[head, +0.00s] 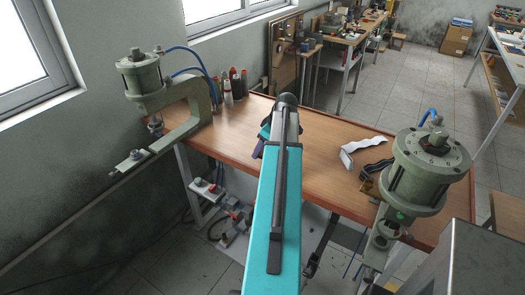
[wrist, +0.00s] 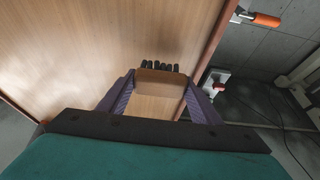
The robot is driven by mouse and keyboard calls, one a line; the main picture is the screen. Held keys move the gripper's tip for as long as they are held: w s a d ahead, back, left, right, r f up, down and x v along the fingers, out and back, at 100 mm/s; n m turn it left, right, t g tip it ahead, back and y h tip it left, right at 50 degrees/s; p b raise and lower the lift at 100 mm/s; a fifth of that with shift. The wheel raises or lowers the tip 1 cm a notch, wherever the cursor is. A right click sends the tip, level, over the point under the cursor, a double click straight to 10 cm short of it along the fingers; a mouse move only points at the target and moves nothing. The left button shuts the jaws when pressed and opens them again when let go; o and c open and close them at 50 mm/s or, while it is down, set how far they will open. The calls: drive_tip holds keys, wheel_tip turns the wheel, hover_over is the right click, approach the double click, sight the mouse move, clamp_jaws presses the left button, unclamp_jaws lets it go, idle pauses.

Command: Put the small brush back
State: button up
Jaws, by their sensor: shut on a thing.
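In the wrist view, my gripper (wrist: 159,84) has its two purple fingers on either side of a small brush (wrist: 158,77). The brush has a brown wooden body and a row of dark bristle tufts on the side away from me. The fingers are shut on the body, and the brush is over the wooden tabletop (wrist: 80,50). I cannot tell its height above the top. In the head view, only a purple bit of the gripper (head: 258,150) shows beside my arm, and the brush is hidden.
The workbench (head: 330,150) carries a green press (head: 185,100) at left and another (head: 430,170) at right. Bottles and tools (head: 232,85) stand at the back left corner.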

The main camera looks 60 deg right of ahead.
drive_tip(key=shift+f+p, duration=0.4)
drive_tip(key=shift+f, duration=0.7)
drive_tip(key=shift+f, duration=0.15)
drive_tip(key=o, duration=1)
drive_tip(key=shift+o, duration=0.2)
drive_tip(key=shift+r, duration=0.2)
drive_tip(key=b+v, duration=0.4)
drive_tip(key=v, duration=0.8)
